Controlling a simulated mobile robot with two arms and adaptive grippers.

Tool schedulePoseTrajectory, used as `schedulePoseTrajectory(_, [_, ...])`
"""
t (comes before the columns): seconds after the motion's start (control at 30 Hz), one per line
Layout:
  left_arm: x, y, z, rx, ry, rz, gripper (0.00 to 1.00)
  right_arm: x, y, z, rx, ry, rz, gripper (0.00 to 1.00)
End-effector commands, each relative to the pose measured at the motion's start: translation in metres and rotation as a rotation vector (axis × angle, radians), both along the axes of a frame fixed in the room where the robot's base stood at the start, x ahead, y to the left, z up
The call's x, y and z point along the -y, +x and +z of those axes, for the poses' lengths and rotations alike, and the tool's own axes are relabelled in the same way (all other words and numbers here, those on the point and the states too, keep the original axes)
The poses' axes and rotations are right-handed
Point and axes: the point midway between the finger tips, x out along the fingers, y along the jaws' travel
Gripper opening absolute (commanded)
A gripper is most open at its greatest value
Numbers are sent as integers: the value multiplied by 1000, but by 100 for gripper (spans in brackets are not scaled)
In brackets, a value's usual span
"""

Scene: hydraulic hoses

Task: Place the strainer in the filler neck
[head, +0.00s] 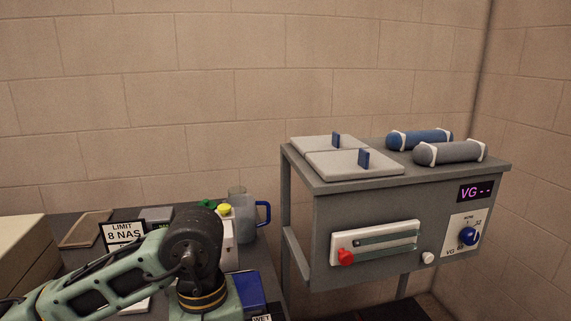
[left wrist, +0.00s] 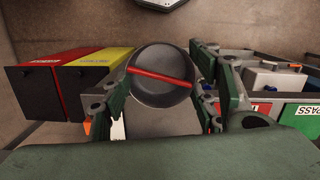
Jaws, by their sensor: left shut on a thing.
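In the left wrist view my left gripper (left wrist: 165,62) is shut on a dark grey round thing with a red bar across its face, which looks like the strainer (left wrist: 165,97). Its green fingers press on both sides of it. In the head view my left arm reaches in from the lower left, and neither its gripper nor the strainer can be made out there. I cannot pick out the filler neck in either view. My right gripper is not in view.
A grey cabinet (head: 370,212) stands at right, with flat lids (head: 350,166), a blue cylinder (head: 415,139) and a grey cylinder (head: 455,153) on top. A blue-handled jug (head: 243,215) and a LIMIT sign (head: 123,235) stand behind my arm. Red and yellow bins (left wrist: 70,75) show in the wrist view.

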Motion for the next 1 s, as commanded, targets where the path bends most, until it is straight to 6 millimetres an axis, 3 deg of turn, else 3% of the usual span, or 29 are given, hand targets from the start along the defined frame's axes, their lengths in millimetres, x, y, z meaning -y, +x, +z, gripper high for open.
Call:
schedulePoseTrajectory(0.2, [6,-21,-29,0,-1,-340,25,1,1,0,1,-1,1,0])
schedulePoseTrajectory(0.5, [9,-39,-52,0,0,-627,25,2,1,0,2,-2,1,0])
schedulePoseTrajectory(1.0, [-71,-19,-59,0,1,-415,25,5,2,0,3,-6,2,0])
